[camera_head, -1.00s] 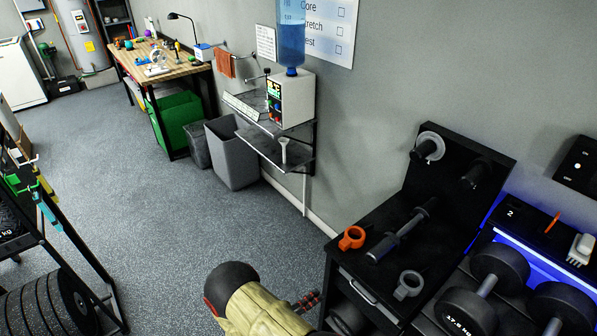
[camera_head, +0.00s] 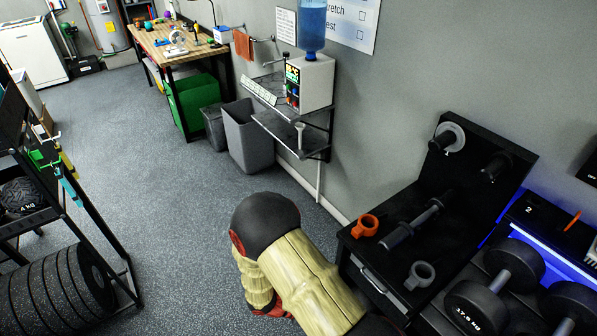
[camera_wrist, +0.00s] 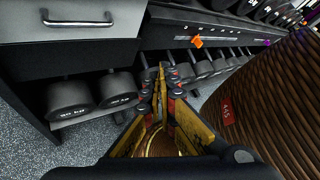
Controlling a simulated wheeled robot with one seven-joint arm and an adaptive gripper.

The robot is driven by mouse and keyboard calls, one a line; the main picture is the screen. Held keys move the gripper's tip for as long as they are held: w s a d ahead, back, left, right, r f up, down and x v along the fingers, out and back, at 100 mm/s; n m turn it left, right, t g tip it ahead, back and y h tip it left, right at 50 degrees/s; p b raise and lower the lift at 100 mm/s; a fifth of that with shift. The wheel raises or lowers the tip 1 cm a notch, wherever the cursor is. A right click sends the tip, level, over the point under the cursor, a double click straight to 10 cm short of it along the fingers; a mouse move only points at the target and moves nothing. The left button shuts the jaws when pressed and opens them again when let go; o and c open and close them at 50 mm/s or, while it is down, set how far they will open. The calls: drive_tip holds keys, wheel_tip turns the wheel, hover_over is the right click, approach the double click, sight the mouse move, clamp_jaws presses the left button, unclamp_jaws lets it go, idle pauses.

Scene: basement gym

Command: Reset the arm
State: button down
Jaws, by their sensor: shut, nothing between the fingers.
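My arm, with pale yellow covering and a black rounded joint, reaches in from the bottom of the head view. In the wrist view my gripper (camera_wrist: 161,78) has its yellow and black fingers together, with nothing between them. They point toward a low rack of dumbbells (camera_wrist: 206,68). In the head view the gripper itself cannot be made out clearly; only a red part shows below the arm.
A black bench (camera_head: 405,235) with an orange ring clamp (camera_head: 366,225) stands close on the right, beside dumbbells (camera_head: 508,268). A plate rack (camera_head: 112,250) stands left. A grey bin (camera_head: 247,140) and wall shelf (camera_head: 290,135) are behind. Floor between is open. A brown wicker surface (camera_wrist: 262,110) is close in the wrist view.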

drive_tip(key=s+a+r+m+y, duration=0.1)
drive_tip(key=s+r+m+y, duration=0.1)
drive_tip(key=r+m+y, duration=0.6)
drive_tip(key=s+a+r+m+y, duration=0.1)
drive_tip(key=s+r+m+y, duration=0.2)
drive_tip(key=r+m, duration=0.85)
drive_tip(key=s+d+r+m+t+y, duration=0.1)
drive_tip(key=d+r+t, duration=0.2)
drive_tip(key=r, duration=0.7)
drive_tip(key=s+d+r+m+t+y, duration=0.1)
drive_tip(key=s+d+r+m+t, duration=0.1)
drive_tip(key=r, duration=0.8)
drive_tip(key=shift+d+t, duration=0.8)
drive_tip(key=shift+d, duration=0.25)
drive_tip(key=shift+d, duration=0.15)
